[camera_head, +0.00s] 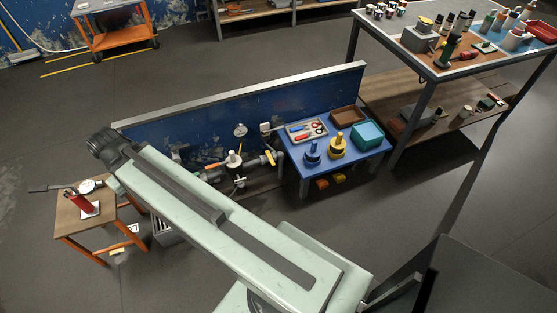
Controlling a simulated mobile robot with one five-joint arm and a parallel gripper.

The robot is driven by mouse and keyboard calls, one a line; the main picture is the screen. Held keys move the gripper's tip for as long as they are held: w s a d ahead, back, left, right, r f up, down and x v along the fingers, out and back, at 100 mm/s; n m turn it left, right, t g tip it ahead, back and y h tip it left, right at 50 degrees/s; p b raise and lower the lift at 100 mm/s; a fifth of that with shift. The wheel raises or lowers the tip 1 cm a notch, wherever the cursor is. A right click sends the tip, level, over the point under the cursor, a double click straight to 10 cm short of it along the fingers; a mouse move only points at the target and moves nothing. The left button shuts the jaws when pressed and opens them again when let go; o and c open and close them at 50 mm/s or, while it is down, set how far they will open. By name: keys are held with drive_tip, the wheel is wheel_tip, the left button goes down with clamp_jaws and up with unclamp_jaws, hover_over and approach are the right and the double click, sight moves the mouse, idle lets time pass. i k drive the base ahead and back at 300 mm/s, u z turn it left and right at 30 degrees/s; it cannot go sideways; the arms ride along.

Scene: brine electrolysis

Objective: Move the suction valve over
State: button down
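A run of pipework with several valves stands in front of a low blue panel (205,127) near the picture's middle. It has a white-topped fitting (234,160), an orange-red handle (213,166) at its left and a yellow-marked part (270,157) at its right. I cannot tell which part is the suction valve, nor how it is set. My pale green arm crosses in front and hides the lower left of the pipework. The arm's black joint shows at the far left, but my gripper is not visible.
A blue table (297,178) right of the pipework bears tools, two round pieces and bins. A wooden stool (71,220) at left bears a red cylinder (80,201) and a round dial (88,186). A crowded workbench (438,73) stands at upper right. Floor behind the panel is clear.

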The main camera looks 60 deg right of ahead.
sight(267, 152)
drive_tip(key=z, duration=0.1)
drive_tip(key=i, duration=1)
drive_tip(key=u, duration=0.05)
